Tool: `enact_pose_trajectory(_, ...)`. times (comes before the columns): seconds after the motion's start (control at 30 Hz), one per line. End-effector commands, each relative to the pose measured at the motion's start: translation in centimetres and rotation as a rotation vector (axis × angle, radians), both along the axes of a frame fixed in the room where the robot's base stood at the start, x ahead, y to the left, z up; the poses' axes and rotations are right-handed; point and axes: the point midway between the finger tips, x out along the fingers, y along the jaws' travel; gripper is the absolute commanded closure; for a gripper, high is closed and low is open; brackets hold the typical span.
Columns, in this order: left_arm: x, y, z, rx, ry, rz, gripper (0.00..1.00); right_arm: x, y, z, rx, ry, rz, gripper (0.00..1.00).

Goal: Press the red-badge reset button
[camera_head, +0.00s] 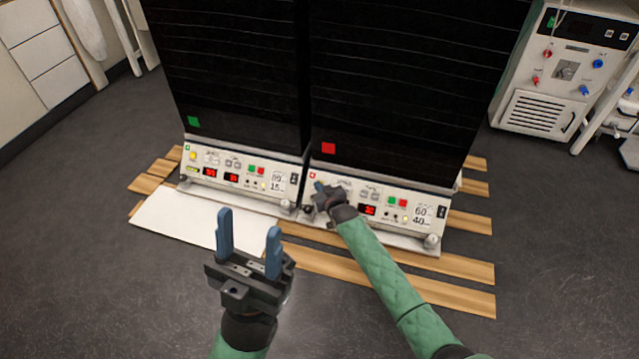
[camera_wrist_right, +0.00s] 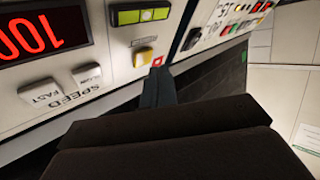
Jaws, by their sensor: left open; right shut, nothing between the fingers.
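The red-badge unit is the right of two dark cabinets, with a red square (camera_head: 328,148) on its front and a white control panel (camera_head: 425,207) below. My right gripper (camera_head: 318,187) is shut and empty at the panel's left end and hides part of it. In the right wrist view the panel appears upside down: a yellow button (camera_wrist_right: 143,57) sits beside a small red badge (camera_wrist_right: 157,61). The shut blue fingertips (camera_wrist_right: 159,74) are just beside them; I cannot tell whether they touch the panel. My left gripper (camera_head: 249,240) is open and empty, in front of the cabinets.
The left cabinet has a green square (camera_head: 193,122) and a similar panel with its own yellow button (camera_head: 193,156). Both stand on wooden slats (camera_head: 400,275). A white machine (camera_head: 560,75) stands at the right and drawers (camera_head: 35,50) at the left.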

Motion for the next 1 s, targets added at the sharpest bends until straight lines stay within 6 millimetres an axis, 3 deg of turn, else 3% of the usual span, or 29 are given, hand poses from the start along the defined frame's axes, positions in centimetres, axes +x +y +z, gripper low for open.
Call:
enact_pose_trajectory(0.27, 0.0, 0.0, 0.2, 0.0, 0.0, 0.0, 0.5, -0.1, 0.0, 0.2, 0.0, 0.0, 0.0, 1.0)
enact_pose_trajectory(1.0, 0.0, 0.0, 5.7, 0.0, 0.0, 0.0, 0.5, -3.4, 1.1, 3.5, 0.001, 0.0, 0.0, 1.0)
